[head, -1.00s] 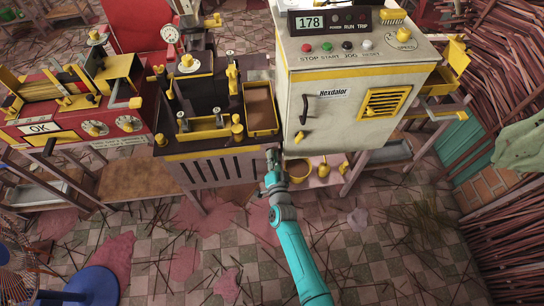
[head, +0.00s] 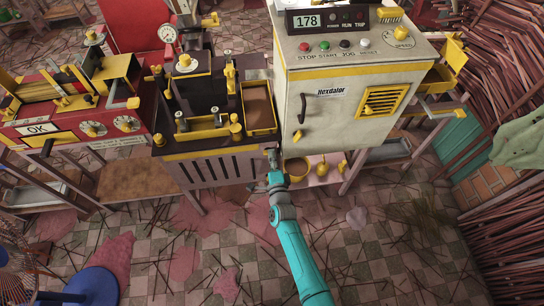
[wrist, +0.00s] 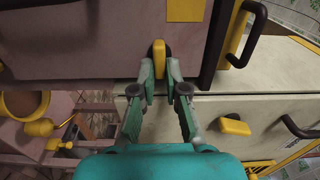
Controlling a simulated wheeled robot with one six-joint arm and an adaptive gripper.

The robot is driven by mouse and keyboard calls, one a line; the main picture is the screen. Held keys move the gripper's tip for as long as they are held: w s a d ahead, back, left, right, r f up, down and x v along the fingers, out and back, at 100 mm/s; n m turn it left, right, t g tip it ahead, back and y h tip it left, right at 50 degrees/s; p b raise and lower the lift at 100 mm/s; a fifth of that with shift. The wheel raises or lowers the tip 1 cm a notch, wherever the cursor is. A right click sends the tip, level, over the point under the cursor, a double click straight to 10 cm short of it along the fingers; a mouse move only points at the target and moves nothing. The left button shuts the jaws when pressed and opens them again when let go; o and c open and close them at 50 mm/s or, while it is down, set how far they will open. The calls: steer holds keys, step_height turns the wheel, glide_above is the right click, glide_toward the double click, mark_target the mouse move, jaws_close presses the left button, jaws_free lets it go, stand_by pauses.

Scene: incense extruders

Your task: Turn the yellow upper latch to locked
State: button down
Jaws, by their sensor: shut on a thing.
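The yellow latch (wrist: 158,58) is a small rounded lever on the dark purplish cabinet front (wrist: 90,45), close to that panel's black edge. My gripper (wrist: 160,72) has its two fingers on either side of the latch's lower end and is shut on it in the wrist view. In the head view my gripper (head: 273,157) is at the right end of the dark cabinet's front, beside the pale cabinet. The latch is hidden or too small to make out there. Whether it is locked cannot be told.
The pale cabinet (head: 345,125) stands just right of my gripper, with a black handle (head: 302,108) and another yellow latch (head: 298,137). Yellow cups and tools (head: 297,167) sit on a low shelf. The tiled floor in front is mostly open, with scattered sticks.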

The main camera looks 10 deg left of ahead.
stand_by(0.4)
steer(key=c, duration=1.2)
jaws_free()
steer(key=v, duration=1.2)
